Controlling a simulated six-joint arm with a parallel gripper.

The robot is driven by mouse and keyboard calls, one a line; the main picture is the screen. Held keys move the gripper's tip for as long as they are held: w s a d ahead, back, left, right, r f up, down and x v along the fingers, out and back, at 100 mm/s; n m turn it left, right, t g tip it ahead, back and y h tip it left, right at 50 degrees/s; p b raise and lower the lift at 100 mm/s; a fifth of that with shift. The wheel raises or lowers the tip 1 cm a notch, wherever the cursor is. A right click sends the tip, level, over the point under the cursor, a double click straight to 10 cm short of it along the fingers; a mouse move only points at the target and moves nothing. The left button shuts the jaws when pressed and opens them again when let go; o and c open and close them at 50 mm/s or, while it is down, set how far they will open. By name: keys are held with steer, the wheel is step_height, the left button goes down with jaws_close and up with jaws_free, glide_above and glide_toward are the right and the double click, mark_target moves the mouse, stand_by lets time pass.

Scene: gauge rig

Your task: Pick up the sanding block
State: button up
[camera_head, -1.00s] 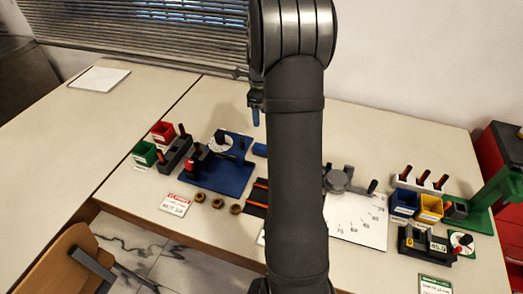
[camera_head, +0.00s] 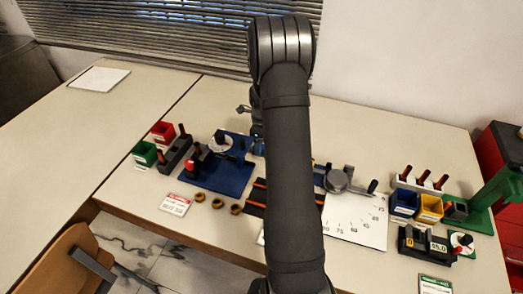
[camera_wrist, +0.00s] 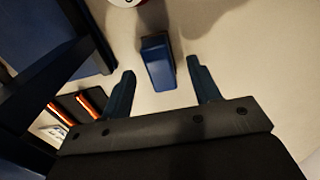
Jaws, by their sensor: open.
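A small blue block, which looks like the sanding block (camera_wrist: 156,62), lies on the pale bench top in the wrist view. My gripper (camera_wrist: 161,72) is open, with one dark blue finger on each side of the block's line. The near end of the block lies about between the fingertips, with a clear gap on both sides and nothing held. In the head view my own arm and gripper cover most of the block, and the fingers are hard to make out there.
A blue board fixture (camera_head: 222,176) with a white dial stands left of the gripper. Dark strips with orange bars (camera_wrist: 80,106) lie nearby. A white sheet with a grey gauge (camera_head: 338,181) is to the right. Bare bench surrounds the block's right side.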

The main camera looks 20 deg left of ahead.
step_height(320, 180, down, 3)
steer(key=shift+r, duration=0.2)
steer(key=c, duration=1.1)
steer(key=shift+r, duration=0.1)
